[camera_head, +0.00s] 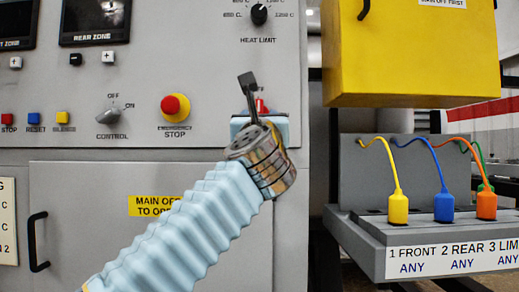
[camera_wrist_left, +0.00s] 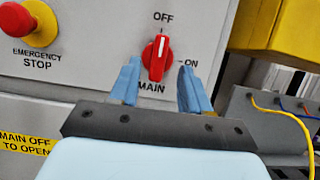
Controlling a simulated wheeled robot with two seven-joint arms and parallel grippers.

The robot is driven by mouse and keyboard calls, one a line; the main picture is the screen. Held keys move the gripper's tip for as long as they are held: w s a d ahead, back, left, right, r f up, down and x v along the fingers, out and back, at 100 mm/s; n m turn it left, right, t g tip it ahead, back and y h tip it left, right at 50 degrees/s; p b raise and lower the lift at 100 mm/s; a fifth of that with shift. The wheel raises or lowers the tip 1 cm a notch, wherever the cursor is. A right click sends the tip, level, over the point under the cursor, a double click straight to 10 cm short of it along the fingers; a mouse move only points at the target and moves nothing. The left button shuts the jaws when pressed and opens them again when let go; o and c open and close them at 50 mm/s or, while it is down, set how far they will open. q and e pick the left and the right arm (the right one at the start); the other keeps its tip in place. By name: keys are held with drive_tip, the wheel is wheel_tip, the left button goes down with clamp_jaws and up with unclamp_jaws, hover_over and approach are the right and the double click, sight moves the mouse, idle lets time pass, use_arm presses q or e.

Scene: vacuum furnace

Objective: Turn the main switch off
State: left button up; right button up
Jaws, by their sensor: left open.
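The main switch (camera_wrist_left: 156,58) is a red rotary knob on the grey panel, labelled MAIN, with OFF above it and ON to its right. Its white pointer line points up toward OFF. My left gripper (camera_wrist_left: 159,68) is open, with one blue fingertip on each side of the knob; I cannot tell whether either touches it. In the head view my left gripper (camera_head: 252,92) is at the panel and hides most of the switch; only a small red part (camera_head: 262,105) shows. My right gripper is in neither view.
The red emergency stop button (camera_head: 175,107) and the control knob (camera_head: 114,114) are left of the gripper. The heat limit knob (camera_head: 259,14) is above. A yellow box (camera_head: 410,50) and a grey shelf with coloured plugs (camera_head: 455,236) stand to the right.

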use_arm(q)
drive_tip(key=b+v, duration=0.2)
drive_tip(key=v, duration=0.5)
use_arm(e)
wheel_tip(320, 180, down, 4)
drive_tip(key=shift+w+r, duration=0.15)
use_arm(q)
drive_tip(key=shift+f, duration=0.1)
